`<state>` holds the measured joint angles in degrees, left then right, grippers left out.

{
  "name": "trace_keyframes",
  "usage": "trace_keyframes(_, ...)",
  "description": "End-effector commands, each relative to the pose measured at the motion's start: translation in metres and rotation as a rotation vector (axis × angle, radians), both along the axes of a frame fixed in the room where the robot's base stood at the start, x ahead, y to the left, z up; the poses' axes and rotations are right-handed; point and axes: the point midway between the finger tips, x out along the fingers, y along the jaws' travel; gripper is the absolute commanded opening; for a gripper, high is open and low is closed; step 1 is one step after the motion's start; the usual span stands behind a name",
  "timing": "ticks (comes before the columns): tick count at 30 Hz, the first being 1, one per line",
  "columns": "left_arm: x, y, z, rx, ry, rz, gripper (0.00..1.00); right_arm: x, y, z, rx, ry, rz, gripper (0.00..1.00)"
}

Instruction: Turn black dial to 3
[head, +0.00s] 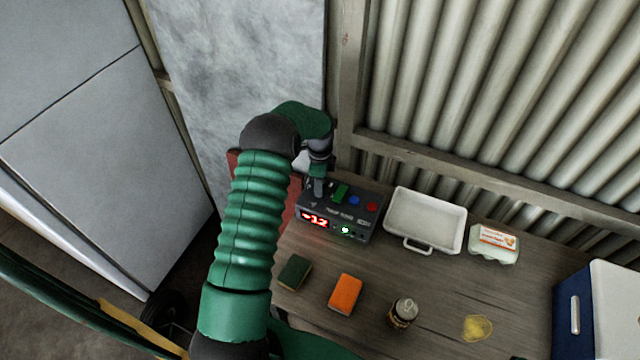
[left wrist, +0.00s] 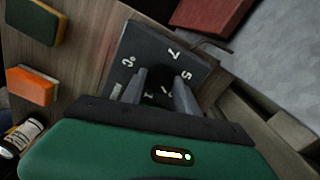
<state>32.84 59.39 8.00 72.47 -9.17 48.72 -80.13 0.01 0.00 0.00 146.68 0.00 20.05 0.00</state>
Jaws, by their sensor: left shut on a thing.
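A dark control box (head: 335,225) stands on the wooden table near the wall. Its red display seems to read -1.2, and a green light shows beside it. Green (head: 340,191), blue (head: 354,201) and red (head: 372,207) controls sit on its top. My left gripper (head: 318,188) points down at the box's left end. In the left wrist view its fingers (left wrist: 159,92) are shut on the black dial (left wrist: 158,78), one on each side. White numerals surround the dial; some are hidden by the fingers, and the dial's pointer cannot be made out. My right gripper is not in view.
A white tray (head: 425,222) and an egg carton (head: 493,243) stand right of the box. A green sponge (head: 294,272), orange sponge (head: 345,293), jar (head: 403,313) and yellow piece (head: 477,327) lie in front. A blue-and-white cooler (head: 590,318) is at right.

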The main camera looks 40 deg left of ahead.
Motion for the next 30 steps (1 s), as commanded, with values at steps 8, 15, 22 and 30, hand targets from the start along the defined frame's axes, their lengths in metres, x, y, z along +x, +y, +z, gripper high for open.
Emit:
trace_keyframes(8, 0.000, -0.001, -0.001, -0.001, -0.001, 0.000, 0.49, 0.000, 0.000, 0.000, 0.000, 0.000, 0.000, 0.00)
trace_keyframes(15, -0.001, 0.000, 0.000, -0.001, -0.001, 0.001, 0.58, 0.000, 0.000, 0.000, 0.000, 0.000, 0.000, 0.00)
trace_keyframes(22, 0.000, 0.000, 0.010, 0.001, -0.002, 0.001, 0.58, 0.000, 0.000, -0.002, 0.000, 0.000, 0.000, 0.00)
trace_keyframes(30, 0.002, 0.001, 0.079, 0.002, -0.006, 0.001, 0.58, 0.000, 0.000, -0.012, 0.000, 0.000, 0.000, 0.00)
